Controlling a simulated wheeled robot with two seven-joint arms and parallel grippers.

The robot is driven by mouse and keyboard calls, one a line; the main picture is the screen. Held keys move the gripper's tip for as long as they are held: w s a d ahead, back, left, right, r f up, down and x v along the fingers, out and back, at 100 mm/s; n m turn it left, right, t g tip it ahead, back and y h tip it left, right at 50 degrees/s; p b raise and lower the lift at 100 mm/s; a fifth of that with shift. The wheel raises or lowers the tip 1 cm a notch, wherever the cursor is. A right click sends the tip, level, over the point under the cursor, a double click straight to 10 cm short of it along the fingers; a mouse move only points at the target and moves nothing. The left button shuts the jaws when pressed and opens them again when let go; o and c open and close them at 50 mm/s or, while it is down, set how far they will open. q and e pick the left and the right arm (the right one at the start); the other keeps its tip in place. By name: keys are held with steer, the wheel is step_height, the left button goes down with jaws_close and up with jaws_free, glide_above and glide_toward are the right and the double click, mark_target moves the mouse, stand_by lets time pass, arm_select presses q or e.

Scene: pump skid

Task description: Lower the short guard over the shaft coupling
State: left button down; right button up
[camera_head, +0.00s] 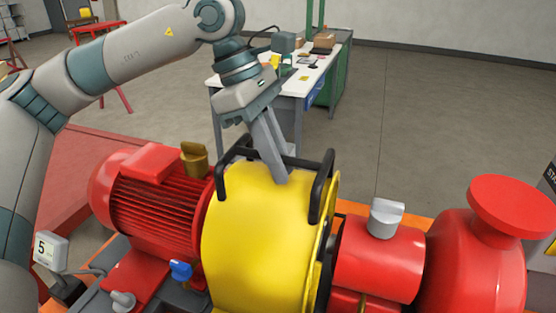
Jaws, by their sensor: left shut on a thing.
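The short guard is a rounded yellow cover (255,240) with black handle bars (321,186) on top. It is between the red finned motor (160,200) on the left and the red pump (380,260) on the right. My left gripper (274,172) comes down from above and is shut on the guard at its top handle. The fingers partly hide the grip point. The shaft coupling is hidden behind the guard, and I cannot tell how high the guard is above its seat. My right gripper is not in view.
A brass-coloured fitting (195,160) is on the motor's right end, and a grey cap (386,217) tops the pump housing. A blue knob (180,270) and a tag marked 5 (51,250) are at the front left. A workbench (290,80) stands behind on open floor.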

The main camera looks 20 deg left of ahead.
arm_select(q)
steer(key=shift+s, duration=0.1)
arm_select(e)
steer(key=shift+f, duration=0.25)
